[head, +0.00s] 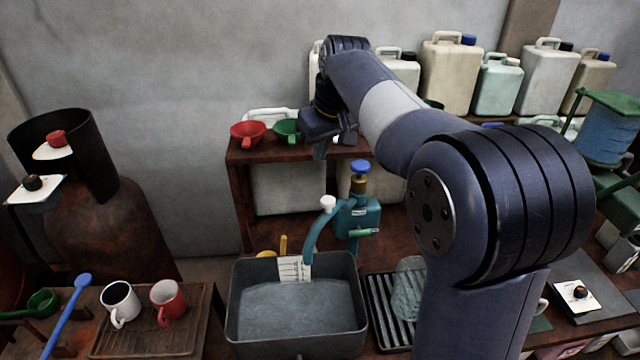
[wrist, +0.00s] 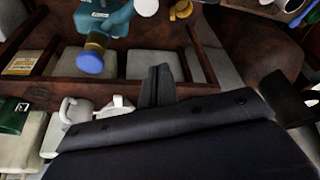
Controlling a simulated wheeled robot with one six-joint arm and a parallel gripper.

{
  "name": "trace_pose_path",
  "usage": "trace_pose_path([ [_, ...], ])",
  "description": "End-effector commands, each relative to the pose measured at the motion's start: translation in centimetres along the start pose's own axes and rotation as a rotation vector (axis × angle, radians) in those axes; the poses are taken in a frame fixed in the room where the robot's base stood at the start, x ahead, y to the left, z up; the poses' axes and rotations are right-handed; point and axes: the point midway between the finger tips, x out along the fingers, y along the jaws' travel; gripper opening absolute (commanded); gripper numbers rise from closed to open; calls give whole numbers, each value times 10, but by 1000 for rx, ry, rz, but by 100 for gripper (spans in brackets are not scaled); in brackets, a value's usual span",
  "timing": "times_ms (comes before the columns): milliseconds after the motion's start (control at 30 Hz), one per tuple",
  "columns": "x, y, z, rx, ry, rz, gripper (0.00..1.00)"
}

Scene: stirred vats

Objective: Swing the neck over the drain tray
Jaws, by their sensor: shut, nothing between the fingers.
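A teal dispenser (head: 358,218) with a blue knob (head: 360,167) on a brass collar stands behind the basin. Its curved teal neck (head: 316,232), with a white knob (head: 327,203) at its top, hangs down over the grey basin (head: 240,318). The ribbed drain tray (head: 378,318) lies right of the basin, partly hidden by my arm. My gripper (head: 321,152) is shut and empty, by the shelf edge above and left of the dispenser. In the wrist view, my shut fingers (wrist: 158,84) are apart from the blue knob (wrist: 90,61) and the dispenser (wrist: 103,18).
A pale translucent item (head: 407,290) rests on the drain tray. Several jugs (head: 450,75) stand behind. A white card (head: 294,269) hangs at the basin's back rim. Two mugs (head: 120,302) stand at left.

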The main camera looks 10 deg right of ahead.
Motion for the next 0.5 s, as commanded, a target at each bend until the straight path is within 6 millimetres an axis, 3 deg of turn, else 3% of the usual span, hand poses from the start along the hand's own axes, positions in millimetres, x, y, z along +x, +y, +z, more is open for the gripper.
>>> trace_pose_path([
  [267, 6, 0, 0, 0, -1, -1, 0],
  [500, 45, 0, 0, 0, -5, -2, 0],
])
